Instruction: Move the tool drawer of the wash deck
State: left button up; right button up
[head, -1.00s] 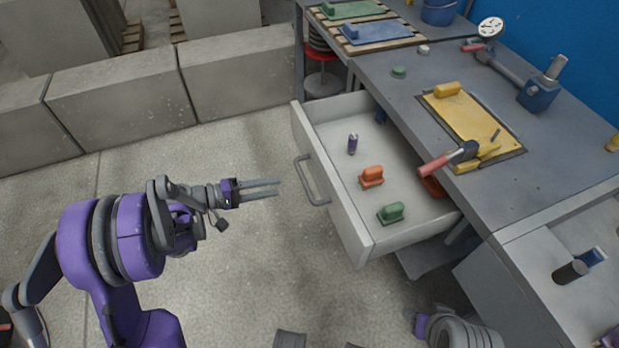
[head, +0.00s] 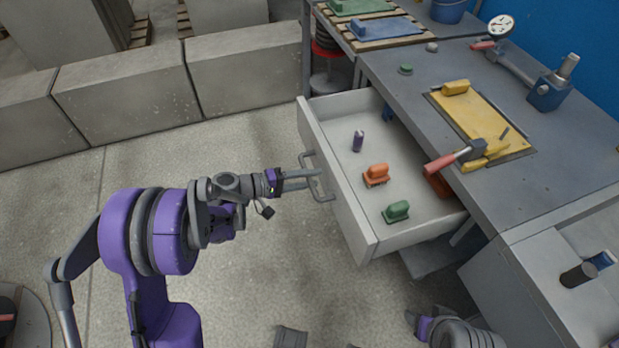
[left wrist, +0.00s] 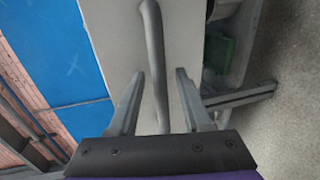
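The tool drawer (head: 341,197) of the wash deck (head: 400,72) stands pulled out, its pale front facing my left arm. It holds a purple item (head: 358,141), an orange block (head: 376,175) and a green block (head: 396,211). My left gripper (head: 303,180) is at the grey bar handle (head: 318,177) on the drawer front. In the left wrist view the handle (left wrist: 155,60) runs between the two fingers (left wrist: 160,95), which are apart with gaps on both sides. My right arm shows at the bottom right; its fingers are not seen.
A hammer (head: 456,157) lies on the deck by a yellow panel (head: 470,120), its red grip over the drawer. A blue clamp tool (head: 548,92) and pallets with green and blue blocks stand farther back.

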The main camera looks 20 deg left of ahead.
pick_arm(q)
grip_shut()
dwell(1.3)
